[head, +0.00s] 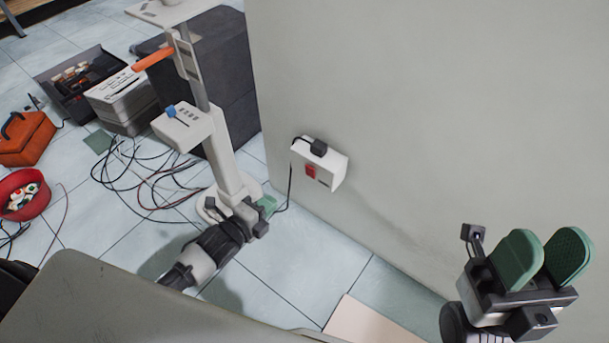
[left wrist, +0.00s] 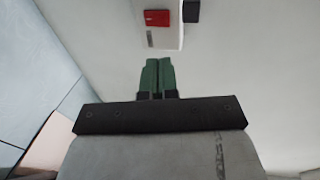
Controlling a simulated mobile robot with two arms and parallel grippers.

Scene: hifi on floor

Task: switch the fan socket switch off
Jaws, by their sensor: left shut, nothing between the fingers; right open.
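The white wall socket (head: 334,167) is fixed low on the grey wall and carries a red switch (head: 310,171) and a black plug (head: 318,147) with a cable. The left wrist view also shows the red switch (left wrist: 158,18) and the plug (left wrist: 191,11), with the socket cut off at the top edge. My left gripper (head: 268,204) is shut and empty, below and left of the socket. Its green fingertips (left wrist: 157,62) point toward the socket, apart from the switch. My right gripper (head: 545,254) is open and empty in front of the wall at right.
The white fan stand (head: 225,165) rises just behind my left gripper, beside a dark speaker box (head: 228,75). Loose cables (head: 145,180), a red bowl (head: 22,207) and an orange toolbox (head: 27,140) lie on the tiled floor at left. The wall (head: 440,110) bounds the right side.

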